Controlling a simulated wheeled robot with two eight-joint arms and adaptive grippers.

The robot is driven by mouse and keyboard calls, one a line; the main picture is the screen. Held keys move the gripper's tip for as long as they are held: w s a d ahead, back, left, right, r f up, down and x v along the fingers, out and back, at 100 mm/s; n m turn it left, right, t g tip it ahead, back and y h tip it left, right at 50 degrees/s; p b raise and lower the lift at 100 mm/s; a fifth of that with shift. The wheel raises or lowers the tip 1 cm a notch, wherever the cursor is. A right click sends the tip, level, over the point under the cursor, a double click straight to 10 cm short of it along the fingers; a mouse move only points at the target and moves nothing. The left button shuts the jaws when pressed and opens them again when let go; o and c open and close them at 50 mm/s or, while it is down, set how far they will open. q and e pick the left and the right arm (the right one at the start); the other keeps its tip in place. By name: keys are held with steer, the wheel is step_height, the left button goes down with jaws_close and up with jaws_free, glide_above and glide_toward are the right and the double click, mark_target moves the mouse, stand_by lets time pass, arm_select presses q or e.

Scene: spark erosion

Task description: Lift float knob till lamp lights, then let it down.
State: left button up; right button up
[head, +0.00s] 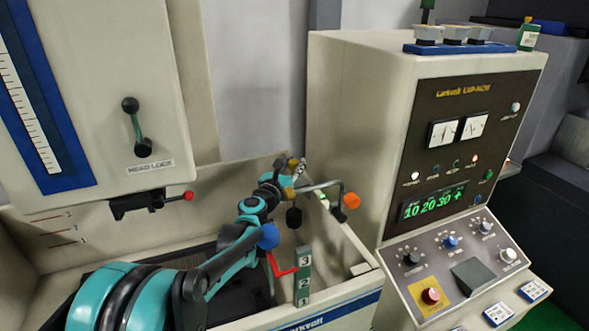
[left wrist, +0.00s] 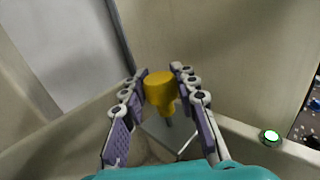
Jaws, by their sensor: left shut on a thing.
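The yellow float knob (left wrist: 160,90) stands between the fingers of my left gripper (left wrist: 163,92) in the left wrist view. A thin stem runs down from it toward a grey plate (left wrist: 178,138). The gripper is shut on the knob. In the head view my left gripper (head: 297,172) is at the back corner of the tank, and a small part of the yellow knob (head: 288,192) shows there. The lamp (left wrist: 270,136) sits on the tank rim, right of the gripper; its face is bright pale green and looks lit. My right gripper is not in view.
The tank wall (head: 345,245) runs along the right of my arm. A bent pipe with an orange knob (head: 351,200) stands close right of the gripper. A numbered green level post (head: 304,275) and red pointer are nearer. The control cabinet (head: 350,110) stands to the right.

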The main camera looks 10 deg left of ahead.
arm_select(q)
steer(key=shift+f+b, duration=0.8)
steer(key=shift+f, duration=0.2)
steer(key=o, duration=0.9)
steer(key=s+a, duration=0.1)
steer(key=s, duration=0.6)
steer(key=shift+s+a, duration=0.25)
steer(key=shift+s, duration=0.1)
